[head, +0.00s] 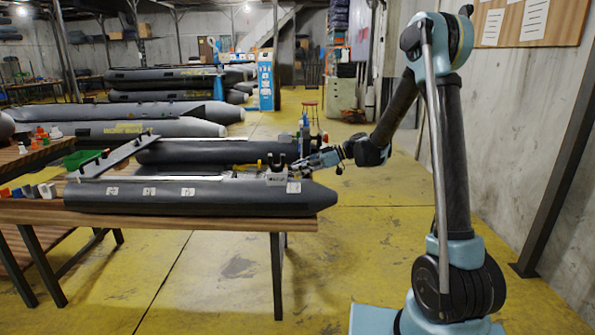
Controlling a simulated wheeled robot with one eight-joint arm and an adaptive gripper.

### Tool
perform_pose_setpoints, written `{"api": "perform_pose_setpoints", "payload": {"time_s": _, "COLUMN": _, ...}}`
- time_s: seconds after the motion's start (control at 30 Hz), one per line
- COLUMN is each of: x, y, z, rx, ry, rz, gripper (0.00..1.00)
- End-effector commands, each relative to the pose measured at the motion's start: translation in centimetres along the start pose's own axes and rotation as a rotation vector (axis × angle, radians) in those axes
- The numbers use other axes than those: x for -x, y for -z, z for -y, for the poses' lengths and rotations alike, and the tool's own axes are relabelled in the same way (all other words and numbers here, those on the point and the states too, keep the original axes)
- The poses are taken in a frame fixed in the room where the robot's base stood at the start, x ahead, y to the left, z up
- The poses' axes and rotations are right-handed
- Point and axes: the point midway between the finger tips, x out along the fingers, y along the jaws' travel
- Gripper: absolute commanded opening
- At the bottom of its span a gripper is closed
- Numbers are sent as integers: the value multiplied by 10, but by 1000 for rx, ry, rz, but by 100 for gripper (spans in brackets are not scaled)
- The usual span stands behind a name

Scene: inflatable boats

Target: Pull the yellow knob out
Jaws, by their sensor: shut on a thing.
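My gripper (299,164) reaches in from the right, low over the front end of the grey inflatable boat (200,197) on the wooden table. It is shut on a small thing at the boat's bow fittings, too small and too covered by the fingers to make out. A long yellow piece (246,167) lies inside the boat, left of my gripper and apart from it. I cannot tell a separate yellow knob in this view; it may be hidden at the fingers.
Dark upright fittings (278,163) stand close to the left of my gripper. A concrete wall (500,170) rises on the right. Yellow floor (370,240) is clear between table and arm base.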

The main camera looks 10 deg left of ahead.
Motion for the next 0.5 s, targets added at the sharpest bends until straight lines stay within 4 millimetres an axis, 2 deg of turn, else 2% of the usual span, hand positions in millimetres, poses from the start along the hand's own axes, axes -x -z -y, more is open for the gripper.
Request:
{"api": "perform_pose_setpoints", "payload": {"time_s": 0.17, "x": 0, "y": 0, "z": -2, "rx": -1, "ry": -4, "rz": -1, "gripper": 0}}
{"api": "perform_pose_setpoints", "payload": {"time_s": 0.2, "x": 0, "y": 1, "z": -2, "rx": -1, "ry": -4, "rz": -1, "gripper": 20}}
{"api": "perform_pose_setpoints", "payload": {"time_s": 0.3, "x": 0, "y": 0, "z": -2, "rx": -1, "ry": -4, "rz": -1, "gripper": 38}}
{"api": "perform_pose_setpoints", "payload": {"time_s": 0.5, "x": 0, "y": 0, "z": -1, "rx": -1, "ry": -3, "rz": -1, "gripper": 38}}
